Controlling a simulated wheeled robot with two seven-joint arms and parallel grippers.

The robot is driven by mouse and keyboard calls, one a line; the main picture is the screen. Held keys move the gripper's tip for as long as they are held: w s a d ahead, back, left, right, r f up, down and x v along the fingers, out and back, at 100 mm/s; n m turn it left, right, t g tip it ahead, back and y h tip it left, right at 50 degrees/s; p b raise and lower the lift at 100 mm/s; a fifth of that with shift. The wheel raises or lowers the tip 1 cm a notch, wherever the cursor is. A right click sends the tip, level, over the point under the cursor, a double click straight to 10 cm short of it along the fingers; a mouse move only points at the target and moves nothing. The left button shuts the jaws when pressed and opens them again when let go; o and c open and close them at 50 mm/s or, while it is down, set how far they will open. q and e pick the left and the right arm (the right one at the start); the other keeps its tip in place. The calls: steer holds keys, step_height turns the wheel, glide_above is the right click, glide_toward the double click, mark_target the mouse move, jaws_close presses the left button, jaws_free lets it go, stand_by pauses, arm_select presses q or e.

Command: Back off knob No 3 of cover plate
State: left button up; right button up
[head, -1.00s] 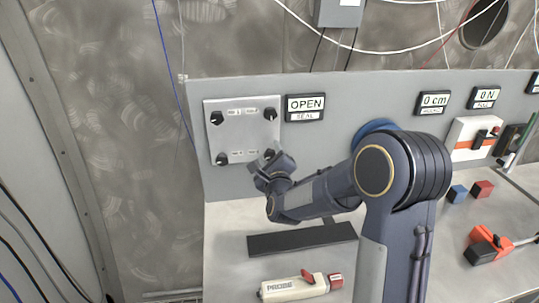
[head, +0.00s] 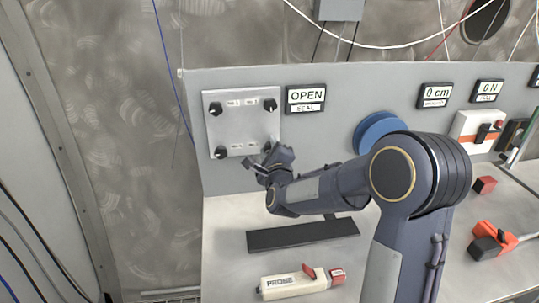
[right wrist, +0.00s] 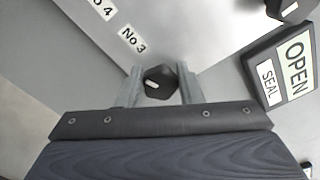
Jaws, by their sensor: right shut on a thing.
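The pale cover plate (head: 242,128) is on the grey upright panel at the left, with a dark knob near each corner. Knob No 3 (right wrist: 158,82) is black with a white mark. It sits between the two fingers of my right gripper (right wrist: 160,88), below the "No 3" label (right wrist: 132,39) in the right wrist view. The gripper is shut on the knob. In the head view my right gripper (head: 262,162) is at the plate's lower right corner and partly covers that knob. My left gripper is not in view.
The "OPEN / SEAL" sign (head: 306,98) is right of the plate. A blue disc (head: 378,131) is further right. On the bench are a dark flat bar (head: 300,236), a probe (head: 300,283), a red block (head: 484,185) and an orange tool (head: 492,240).

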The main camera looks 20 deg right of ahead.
steer(key=n+b, duration=0.3)
steer(key=shift+f+n, duration=0.25)
steer(key=shift+n, duration=0.05)
steer(key=n+b, duration=0.2)
steer(key=n, duration=0.1)
steer(key=shift+n, duration=0.3)
steer(key=n, duration=0.2)
steer(key=shift+n+b, duration=0.35)
steer(key=shift+n, duration=1.85)
steer(key=shift+f, duration=0.1)
steer(key=o, duration=1)
